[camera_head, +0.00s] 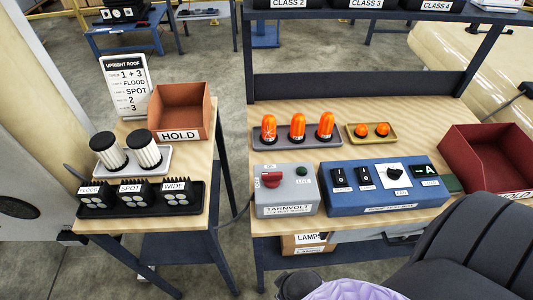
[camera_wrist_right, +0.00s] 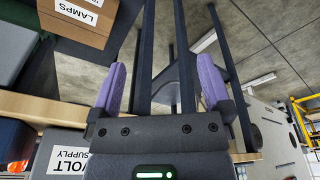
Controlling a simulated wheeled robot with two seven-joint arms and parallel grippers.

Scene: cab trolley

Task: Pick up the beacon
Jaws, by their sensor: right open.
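Three tall orange beacons, left (camera_head: 269,128), middle (camera_head: 297,126) and right (camera_head: 326,125), stand upright in a row on a grey tray (camera_head: 282,143) on the right-hand bench. My left gripper is out of view.
The grey Tarnvolt supply box (camera_head: 286,190) and blue test box (camera_head: 384,187) stand in front of the beacons. A dark red bin (camera_head: 487,165) is at right. The left bench holds a HOLD bin (camera_head: 181,108), white cylinders (camera_head: 144,150) and black lamps (camera_head: 136,196).

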